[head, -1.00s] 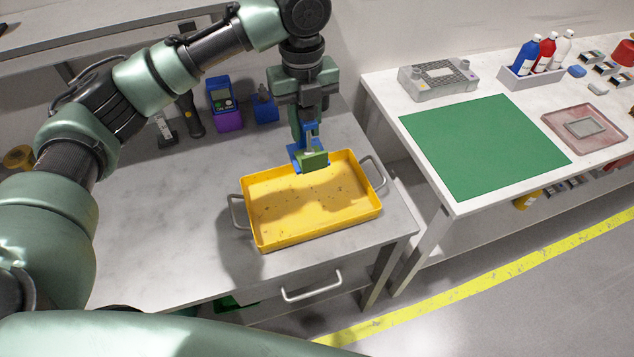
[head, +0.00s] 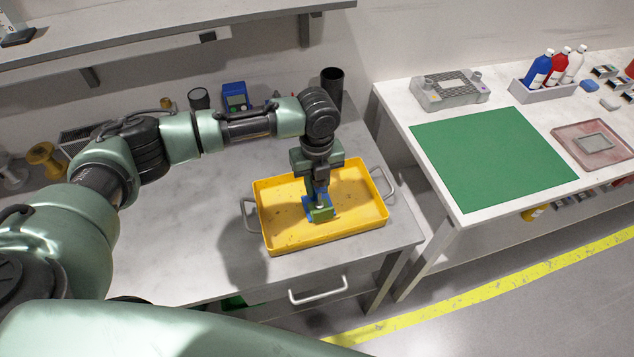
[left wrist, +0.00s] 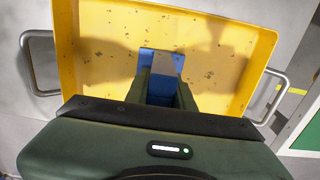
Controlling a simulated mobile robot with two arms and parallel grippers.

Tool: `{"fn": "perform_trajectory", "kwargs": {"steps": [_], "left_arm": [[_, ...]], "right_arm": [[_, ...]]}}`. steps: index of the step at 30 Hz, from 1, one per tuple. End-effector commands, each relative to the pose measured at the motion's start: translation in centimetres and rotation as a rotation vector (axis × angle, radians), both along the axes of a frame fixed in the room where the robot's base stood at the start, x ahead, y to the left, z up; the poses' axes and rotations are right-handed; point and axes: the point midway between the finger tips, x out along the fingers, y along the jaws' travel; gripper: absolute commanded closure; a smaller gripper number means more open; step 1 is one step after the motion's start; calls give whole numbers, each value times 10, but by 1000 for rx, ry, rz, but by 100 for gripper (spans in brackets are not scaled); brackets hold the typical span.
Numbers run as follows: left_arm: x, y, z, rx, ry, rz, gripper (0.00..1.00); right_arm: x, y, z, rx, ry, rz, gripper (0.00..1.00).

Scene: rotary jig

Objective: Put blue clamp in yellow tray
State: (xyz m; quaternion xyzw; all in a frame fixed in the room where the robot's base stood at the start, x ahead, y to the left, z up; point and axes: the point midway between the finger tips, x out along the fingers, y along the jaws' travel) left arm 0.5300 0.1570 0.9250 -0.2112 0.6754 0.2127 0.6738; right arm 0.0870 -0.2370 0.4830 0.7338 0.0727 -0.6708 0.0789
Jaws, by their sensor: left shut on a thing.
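The yellow tray (head: 285,232) with a grey handle at each end stands on the marble-topped bench; it also fills much of the left wrist view (left wrist: 100,45). My left gripper (head: 320,211) points down over the inside of the tray, shut on the blue clamp (head: 309,200). In the left wrist view the clamp (left wrist: 147,57) shows between the fingers, with a grey part beside it. Most of the clamp is hidden by the fingers. I cannot tell whether it touches the tray floor. My right gripper is not in view.
A black cylinder (head: 332,88) and a blue device (head: 235,96) stand behind my left arm. The bench top (head: 190,215) left of the tray is clear. A second table with a green mat (head: 492,158) stands to the right, across a gap.

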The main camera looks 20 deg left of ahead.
Motion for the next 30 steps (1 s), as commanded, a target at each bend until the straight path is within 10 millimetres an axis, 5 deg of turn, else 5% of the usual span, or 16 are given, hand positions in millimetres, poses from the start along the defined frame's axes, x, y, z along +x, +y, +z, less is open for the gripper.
{"fn": "perform_trajectory", "kwargs": {"steps": [11, 12, 14, 25, 30], "left_arm": [[1, -1, -3, -1, -3, 0, 100], [1, 0, -3, -1, -2, 0, 65], [1, 0, -3, -1, -2, 0, 55], [1, 0, 1, -1, -2, 0, 55], [2, -1, 24, -3, -7, -1, 55]], "right_arm": [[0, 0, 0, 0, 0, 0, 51], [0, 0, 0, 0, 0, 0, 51], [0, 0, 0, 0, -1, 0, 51], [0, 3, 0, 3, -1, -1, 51], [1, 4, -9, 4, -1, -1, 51]]}}
